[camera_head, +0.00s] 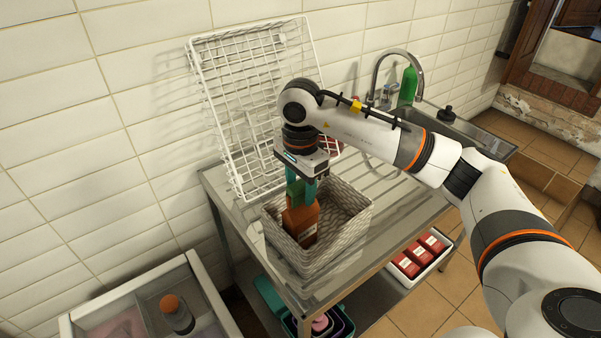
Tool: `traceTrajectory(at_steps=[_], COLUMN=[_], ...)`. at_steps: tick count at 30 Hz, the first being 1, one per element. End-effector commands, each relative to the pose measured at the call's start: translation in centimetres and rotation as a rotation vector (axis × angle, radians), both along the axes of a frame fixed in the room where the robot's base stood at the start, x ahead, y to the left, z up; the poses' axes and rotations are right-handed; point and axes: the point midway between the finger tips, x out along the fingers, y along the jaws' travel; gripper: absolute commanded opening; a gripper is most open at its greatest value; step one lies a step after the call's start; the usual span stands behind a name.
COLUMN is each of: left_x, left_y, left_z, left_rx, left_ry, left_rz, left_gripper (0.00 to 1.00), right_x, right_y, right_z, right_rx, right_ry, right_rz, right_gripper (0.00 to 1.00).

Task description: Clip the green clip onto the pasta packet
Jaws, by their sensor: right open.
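The pasta packet (299,222), orange-brown, stands in a pale woven basket (340,252) on the metal sink counter. The green clip (297,195) is at the packet's top edge and seems to touch it; I cannot tell how firmly it grips. My right gripper (302,187) points down over the basket, its teal fingers open on either side of the clip. The fingers and clip partly hide the packet's top. My left gripper is not in view.
A white wire rack (222,88) leans on the tiled wall behind the basket. Right of it are a tap (377,70), a green bottle (408,86) and the sink. A box of red packs (418,258) sits on the lower shelf. A drawer with a bottle (178,316) is front left.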

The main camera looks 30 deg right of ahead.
Motion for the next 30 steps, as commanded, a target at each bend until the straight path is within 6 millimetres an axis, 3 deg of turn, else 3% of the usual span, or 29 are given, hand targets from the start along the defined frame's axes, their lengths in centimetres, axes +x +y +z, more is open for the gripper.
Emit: traceTrajectory(at_steps=[9, 15, 21, 30], left_x=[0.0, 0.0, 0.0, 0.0], left_y=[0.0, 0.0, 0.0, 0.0], left_z=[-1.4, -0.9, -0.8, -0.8], left_rx=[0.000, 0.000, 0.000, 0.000], left_ry=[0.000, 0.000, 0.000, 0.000], left_rz=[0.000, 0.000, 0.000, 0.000], left_gripper=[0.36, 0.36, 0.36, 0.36], right_x=[0.1, 0.1, 0.0, 0.0], right_y=[0.0, 0.0, 0.0, 0.0], right_z=[5.8, 9.8, 11.5, 11.7], right_rx=[0.000, -0.001, -0.001, 0.000], right_ry=[-0.007, -0.005, -0.002, 0.000], right_rz=[0.000, 0.000, 0.000, 0.000], right_gripper=[0.48, 0.48, 0.48, 0.48])
